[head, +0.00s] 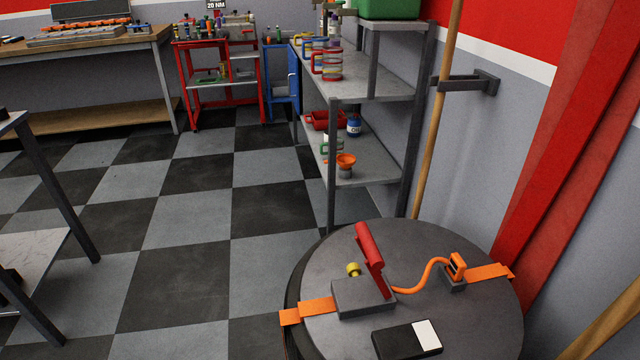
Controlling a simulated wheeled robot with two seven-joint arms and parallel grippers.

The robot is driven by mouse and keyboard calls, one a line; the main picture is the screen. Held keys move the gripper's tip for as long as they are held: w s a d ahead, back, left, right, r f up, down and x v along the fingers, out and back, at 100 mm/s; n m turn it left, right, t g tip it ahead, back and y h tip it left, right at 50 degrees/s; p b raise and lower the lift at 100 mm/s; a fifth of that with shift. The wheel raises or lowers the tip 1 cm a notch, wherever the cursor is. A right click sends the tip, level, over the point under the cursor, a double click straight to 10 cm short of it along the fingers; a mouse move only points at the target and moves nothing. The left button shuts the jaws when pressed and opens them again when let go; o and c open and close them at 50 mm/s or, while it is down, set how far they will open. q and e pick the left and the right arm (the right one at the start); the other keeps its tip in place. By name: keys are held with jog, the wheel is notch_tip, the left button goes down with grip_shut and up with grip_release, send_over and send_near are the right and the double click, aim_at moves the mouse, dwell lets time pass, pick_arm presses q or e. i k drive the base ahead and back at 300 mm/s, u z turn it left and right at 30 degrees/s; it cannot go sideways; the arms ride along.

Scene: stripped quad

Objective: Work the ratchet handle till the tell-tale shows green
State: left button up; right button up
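The ratchet handle (369,258) is a red bar on a grey block (362,298) on top of a round dark drum (470,318) at the lower right. It stands tilted, its top leaning left. A small yellow knob (353,269) is beside it. An orange strap (310,311) lies across the left rim, and a curved orange cord (425,274) runs right to an orange upright piece (456,266). A black flat box with a white panel (427,335) lies in front; I cannot tell whether this panel is the tell-tale. Neither of my grippers is in view.
A metal shelf rack (380,83) with cans and a green bin (388,8) stands behind the drum. A wooden pole (437,120) rests in a wall bracket. A red post (590,100) rises at right. The checkered floor (190,230) left of the drum is clear.

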aim_at(374, 261)
jog(key=k, duration=0.45)
jog(key=u, duration=1.2)
jog(key=i, duration=1.15)
jog(key=z, duration=2.4)
